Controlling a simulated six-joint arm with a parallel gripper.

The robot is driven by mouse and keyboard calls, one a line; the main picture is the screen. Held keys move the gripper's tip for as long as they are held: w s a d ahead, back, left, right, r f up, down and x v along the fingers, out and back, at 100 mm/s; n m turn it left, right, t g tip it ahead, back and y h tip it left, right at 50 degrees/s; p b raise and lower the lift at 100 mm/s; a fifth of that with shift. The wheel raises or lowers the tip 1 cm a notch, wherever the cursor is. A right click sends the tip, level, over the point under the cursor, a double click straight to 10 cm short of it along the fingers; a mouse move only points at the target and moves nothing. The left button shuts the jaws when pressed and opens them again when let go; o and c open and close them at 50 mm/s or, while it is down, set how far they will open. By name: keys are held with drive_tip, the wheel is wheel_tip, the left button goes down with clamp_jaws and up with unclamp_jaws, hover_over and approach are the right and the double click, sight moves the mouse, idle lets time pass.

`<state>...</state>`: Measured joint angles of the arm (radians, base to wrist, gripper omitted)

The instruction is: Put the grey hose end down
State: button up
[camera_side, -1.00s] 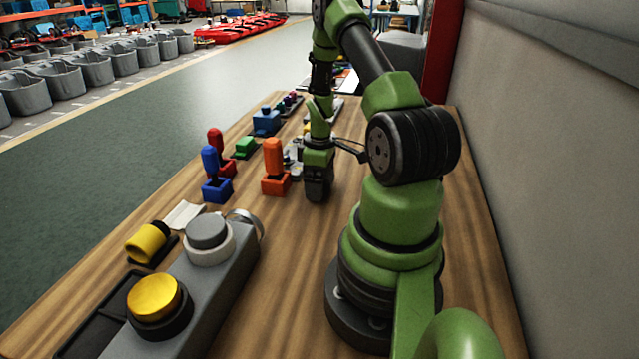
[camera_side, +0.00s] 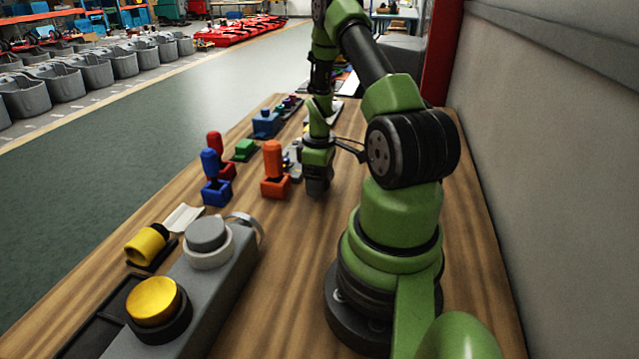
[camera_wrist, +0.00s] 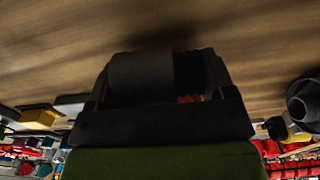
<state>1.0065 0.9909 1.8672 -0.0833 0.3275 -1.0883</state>
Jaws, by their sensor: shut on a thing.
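My gripper (camera_side: 317,187) points down over the wooden table, to the right of the orange upright piece (camera_side: 273,168). In the wrist view the jaws are shut on a dark grey rounded piece (camera_wrist: 140,78), which looks like the grey hose end. The piece is dark and partly hidden by the gripper body. In the side view it cannot be told apart from the dark fingers, and I cannot tell whether it touches the table.
A blue upright piece (camera_side: 215,180) stands left of the orange one, with a red one (camera_side: 217,152) behind. A grey housing (camera_side: 215,285) with a yellow knob (camera_side: 153,300) and a yellow cup (camera_side: 146,246) are nearer the camera. Bare table (camera_side: 290,265) lies in front of my gripper.

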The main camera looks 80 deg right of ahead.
wheel_tip(320, 180, up, 9)
drive_tip(key=shift+r, duration=0.1)
wheel_tip(320, 180, up, 5)
hover_over(184, 219)
wheel_tip(184, 219, down, 11)
drive_tip(key=shift+f, duration=1.95)
drive_tip(key=shift+f, duration=0.1)
drive_tip(key=o, duration=0.7)
